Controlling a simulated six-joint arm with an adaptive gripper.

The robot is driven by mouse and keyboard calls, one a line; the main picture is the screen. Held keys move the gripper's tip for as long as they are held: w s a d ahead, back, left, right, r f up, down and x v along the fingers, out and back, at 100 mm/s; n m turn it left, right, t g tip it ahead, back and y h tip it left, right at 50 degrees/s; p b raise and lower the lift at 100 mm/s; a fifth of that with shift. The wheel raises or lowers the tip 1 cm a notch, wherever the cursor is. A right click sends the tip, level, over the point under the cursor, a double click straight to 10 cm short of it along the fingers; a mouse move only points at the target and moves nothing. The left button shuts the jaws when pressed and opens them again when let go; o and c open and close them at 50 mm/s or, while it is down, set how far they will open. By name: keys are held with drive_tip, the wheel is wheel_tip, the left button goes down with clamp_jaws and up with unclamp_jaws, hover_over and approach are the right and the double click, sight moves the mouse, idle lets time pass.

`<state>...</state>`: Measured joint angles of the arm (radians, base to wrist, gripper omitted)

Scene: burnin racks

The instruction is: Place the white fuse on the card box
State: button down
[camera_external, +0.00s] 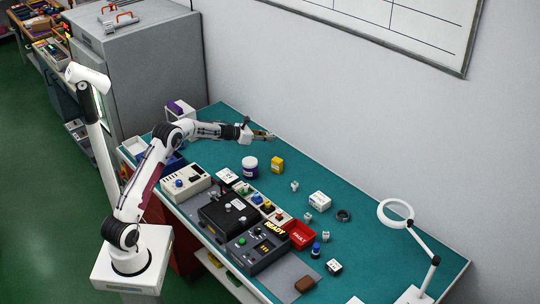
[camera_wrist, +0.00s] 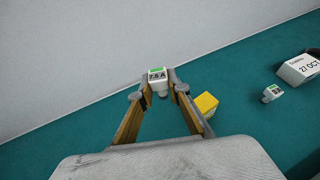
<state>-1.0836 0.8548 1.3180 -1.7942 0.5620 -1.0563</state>
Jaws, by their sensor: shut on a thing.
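My gripper (camera_wrist: 158,84) is shut on a small white fuse (camera_wrist: 157,76) with a green patch and the marking "7.5 A". In the external view my gripper (camera_external: 266,136) is raised above the back of the teal bench; the held fuse is too small to make out there. A white box with dark print (camera_external: 320,200), which looks like the card box, stands on the bench to the right of my gripper. It also shows at the right edge of the wrist view (camera_wrist: 299,68), marked "27 OCT". Its top looks clear.
A yellow box (camera_external: 277,164) and a dark blue and white jar (camera_external: 250,167) stand below my gripper. Small white fuses (camera_external: 294,186) lie near the card box, and a dark ring (camera_external: 343,215) lies to its right. A red tray (camera_external: 300,235) and black test units (camera_external: 228,214) fill the front.

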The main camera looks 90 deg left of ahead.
wheel_tip(320, 180, up, 4)
drive_tip(key=r+m+h, duration=0.1)
hover_over(276, 160)
drive_tip(key=shift+f, duration=0.25)
drive_tip(key=shift+f, duration=3.15)
drive_tip(key=shift+f, duration=1.85)
drive_tip(key=shift+f, duration=0.2)
drive_tip(key=c, duration=1.9)
unclamp_jaws()
